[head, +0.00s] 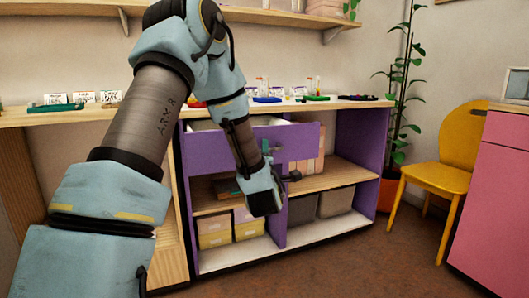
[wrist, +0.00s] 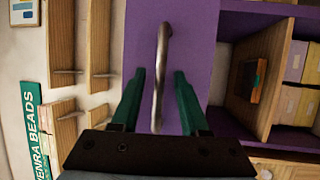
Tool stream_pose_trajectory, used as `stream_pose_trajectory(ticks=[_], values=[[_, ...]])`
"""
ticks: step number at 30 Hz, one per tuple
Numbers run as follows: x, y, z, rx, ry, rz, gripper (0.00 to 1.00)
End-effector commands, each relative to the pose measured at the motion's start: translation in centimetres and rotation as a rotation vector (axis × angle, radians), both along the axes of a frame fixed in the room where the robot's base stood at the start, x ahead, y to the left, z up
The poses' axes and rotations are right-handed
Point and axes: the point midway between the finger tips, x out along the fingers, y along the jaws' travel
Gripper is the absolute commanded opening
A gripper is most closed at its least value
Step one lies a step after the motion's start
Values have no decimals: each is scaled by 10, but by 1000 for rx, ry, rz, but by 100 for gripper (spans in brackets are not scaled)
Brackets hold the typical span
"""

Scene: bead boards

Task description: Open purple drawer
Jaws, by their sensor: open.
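The purple drawer (head: 212,152) is in the upper part of the purple cabinet. Its front stands out from the cabinet, and a pale interior shows behind its top edge, so it looks partly open. In the wrist view the purple front (wrist: 205,25) fills the middle, with a curved metal handle (wrist: 159,65). My gripper (wrist: 160,85) has its green fingers apart, one on each side of the handle, with gaps visible on both sides. In the head view my gripper (head: 267,150) is in front of the drawer's right half, and my wrist hides part of the front.
Below the drawer are shelves with yellow and purple boxes (head: 214,232) and grey bins (head: 336,201). Bead boards and cards lie on the countertop (head: 362,103). A yellow chair (head: 440,165), a potted plant (head: 391,190) and a pink cabinet (head: 497,200) stand right. Floor in front is clear.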

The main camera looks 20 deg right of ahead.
Motion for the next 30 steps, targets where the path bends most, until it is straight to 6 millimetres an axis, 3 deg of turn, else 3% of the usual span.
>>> stream_pose_trajectory(ticks=[15, 21, 30], values=[[-85, 23, -17, 2, 3, -2, 45], [-97, 26, -19, 1, 2, -1, 45], [-96, 27, -19, 3, 2, 0, 45]])
